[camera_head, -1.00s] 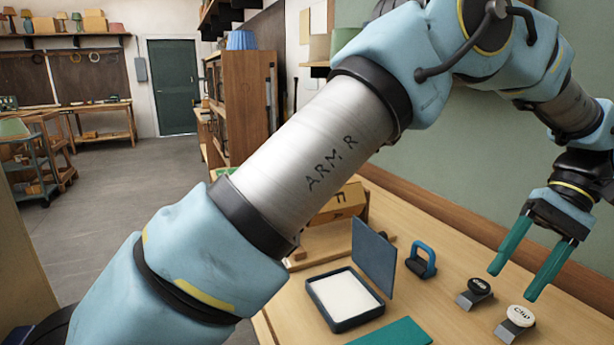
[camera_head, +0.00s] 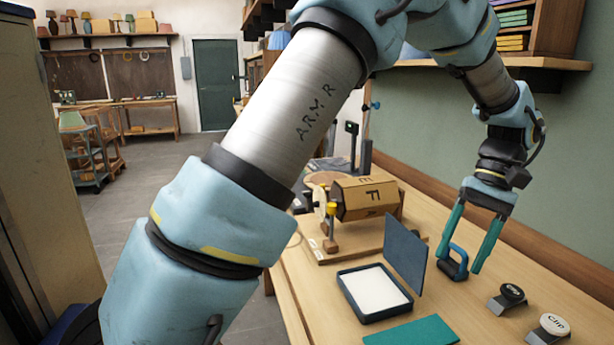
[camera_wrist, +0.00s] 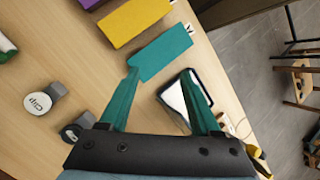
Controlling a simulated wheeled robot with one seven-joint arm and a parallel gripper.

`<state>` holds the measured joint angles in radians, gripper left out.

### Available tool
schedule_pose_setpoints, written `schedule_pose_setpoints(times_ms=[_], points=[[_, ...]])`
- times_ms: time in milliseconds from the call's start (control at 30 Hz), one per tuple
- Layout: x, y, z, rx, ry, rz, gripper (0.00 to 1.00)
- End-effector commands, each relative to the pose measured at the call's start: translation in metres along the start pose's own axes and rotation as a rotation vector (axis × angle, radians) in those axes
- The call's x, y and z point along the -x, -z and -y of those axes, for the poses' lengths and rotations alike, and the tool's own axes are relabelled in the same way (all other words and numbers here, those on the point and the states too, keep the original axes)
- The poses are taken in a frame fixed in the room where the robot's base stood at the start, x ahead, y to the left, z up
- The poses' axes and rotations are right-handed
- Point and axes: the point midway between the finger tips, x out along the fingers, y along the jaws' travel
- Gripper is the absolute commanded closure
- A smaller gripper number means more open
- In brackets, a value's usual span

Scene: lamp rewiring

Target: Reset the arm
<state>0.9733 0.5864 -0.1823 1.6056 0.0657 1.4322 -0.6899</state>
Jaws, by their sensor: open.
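My gripper (camera_head: 457,265) has two teal fingers, spread apart and pointing down over the bench at the right of the head view. No object is held between the fingers. A blue-handled block (camera_head: 452,268) shows between and behind the fingertips; I cannot tell whether they touch it. In the wrist view my gripper (camera_wrist: 160,74) is also open, with a teal card (camera_wrist: 162,52) beyond the fingertips and part of the open tray (camera_wrist: 178,100) by the right finger.
A dark tray with a white pad and raised lid (camera_head: 376,292) lies on the bench. Behind it stands a wooden drum (camera_head: 366,199) on a board. Two clips, black-topped (camera_head: 511,295) and white-topped (camera_head: 553,325), lie at the right. The green wall (camera_head: 570,180) stands behind the bench.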

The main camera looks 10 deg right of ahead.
Motion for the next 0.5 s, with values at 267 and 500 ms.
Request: schedule_pose_setpoints(times_ms=[267, 500], points=[[-0.050, 0.032, 0.164, 0.131, -0.215, -0.139, 0.36], [-0.121, -0.003, 0.294, 0.286, -0.318, -0.334, 0.36]])
